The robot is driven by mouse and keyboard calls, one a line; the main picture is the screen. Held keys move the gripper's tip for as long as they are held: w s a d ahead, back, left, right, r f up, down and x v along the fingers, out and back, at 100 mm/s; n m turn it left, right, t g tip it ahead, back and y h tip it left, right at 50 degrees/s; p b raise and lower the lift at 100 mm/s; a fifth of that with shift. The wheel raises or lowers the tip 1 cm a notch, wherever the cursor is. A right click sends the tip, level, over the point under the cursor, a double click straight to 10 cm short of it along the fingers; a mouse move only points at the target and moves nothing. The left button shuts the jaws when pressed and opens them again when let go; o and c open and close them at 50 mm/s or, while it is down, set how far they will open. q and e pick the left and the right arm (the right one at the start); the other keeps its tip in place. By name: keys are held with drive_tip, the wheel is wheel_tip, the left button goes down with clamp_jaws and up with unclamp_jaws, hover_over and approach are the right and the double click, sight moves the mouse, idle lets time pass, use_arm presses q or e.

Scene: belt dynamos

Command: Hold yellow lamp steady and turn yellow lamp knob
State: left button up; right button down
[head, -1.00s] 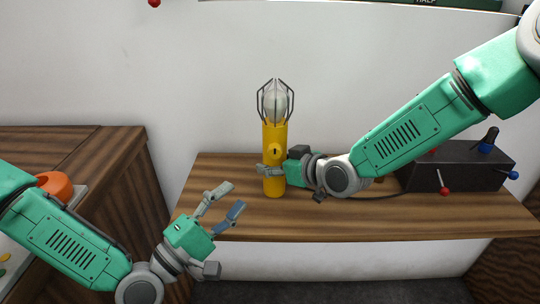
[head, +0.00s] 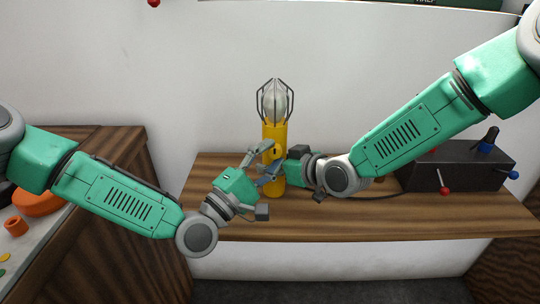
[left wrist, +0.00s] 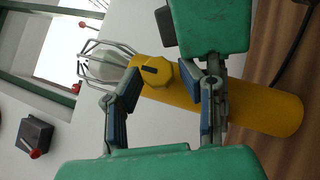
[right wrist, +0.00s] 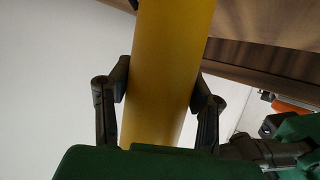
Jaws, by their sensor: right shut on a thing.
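The yellow lamp (head: 274,133) stands upright on the wooden shelf, with a caged bulb (head: 275,101) on top. My right gripper (right wrist: 160,90) is shut around the lamp's lower body, a finger on each side. The yellow knob (left wrist: 156,72) with a dark mark sits on the lamp's front; in the head view my left fingers partly cover it. My left gripper (head: 264,165) is open in front of the lamp. In the left wrist view its fingers (left wrist: 163,98) are spread to either side of the knob, and I see a gap on each side.
A dark control box (head: 460,167) with red and blue levers stands on the shelf (head: 340,220) at right, with a cable running towards the lamp. An orange object (head: 38,203) lies on a side counter at left. The shelf's front is clear.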

use_arm(q)
clamp_jaws()
